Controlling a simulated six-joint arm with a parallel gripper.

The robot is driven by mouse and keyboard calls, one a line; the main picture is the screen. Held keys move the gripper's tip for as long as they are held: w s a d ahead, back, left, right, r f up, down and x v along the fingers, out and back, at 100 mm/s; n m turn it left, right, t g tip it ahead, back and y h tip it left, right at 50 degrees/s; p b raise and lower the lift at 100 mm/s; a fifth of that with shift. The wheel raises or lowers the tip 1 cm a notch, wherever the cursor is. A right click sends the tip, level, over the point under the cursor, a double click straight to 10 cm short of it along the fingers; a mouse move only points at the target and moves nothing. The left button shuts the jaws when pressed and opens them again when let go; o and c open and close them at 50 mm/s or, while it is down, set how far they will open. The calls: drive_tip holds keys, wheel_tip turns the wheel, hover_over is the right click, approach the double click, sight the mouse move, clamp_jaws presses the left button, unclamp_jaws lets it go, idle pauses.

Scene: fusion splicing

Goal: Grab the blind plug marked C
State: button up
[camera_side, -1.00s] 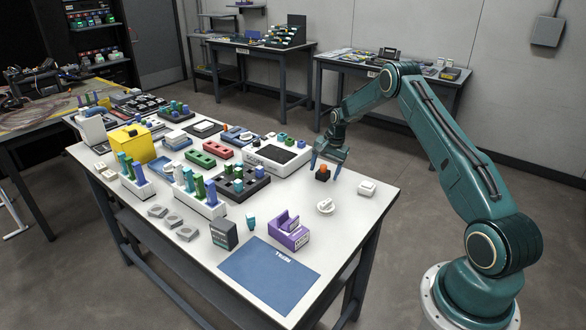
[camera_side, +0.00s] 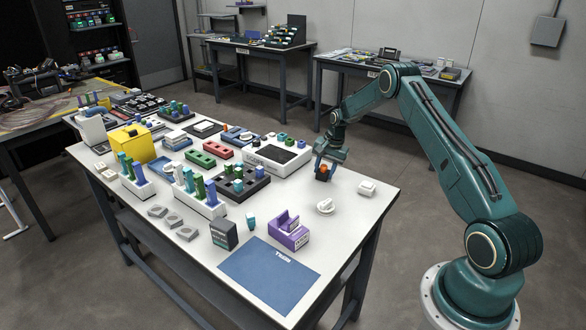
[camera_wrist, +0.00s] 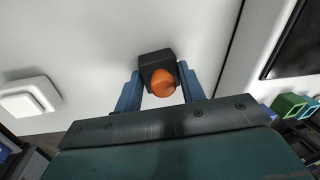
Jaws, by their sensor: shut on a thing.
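My gripper (camera_side: 326,168) is low over the right back part of the table, its jaws pointing down. It is shut on a small black block with an orange rounded top (camera_side: 323,169). In the wrist view the block (camera_wrist: 157,64) sits between the two blue fingers of my gripper (camera_wrist: 159,74), one finger on each side. I cannot read a letter C on it or on any other piece. I cannot tell whether the block still touches the table.
A white square piece (camera_side: 367,187) lies to the right, also in the wrist view (camera_wrist: 29,97). A round white piece (camera_side: 325,206) and a purple holder (camera_side: 288,236) are in front. A white tray with a dark inset (camera_side: 262,166) stands to the left. The blue mat (camera_side: 268,274) is bare.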

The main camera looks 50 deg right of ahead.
sight(325, 165)
drive_tip(key=shift+r, duration=0.1)
drive_tip(key=shift+r, duration=0.25)
drive_tip(key=shift+c, duration=0.9)
wheel_tip(325, 165, up, 19)
drive_tip(key=shift+r, duration=0.15)
drive_tip(key=shift+a, duration=0.1)
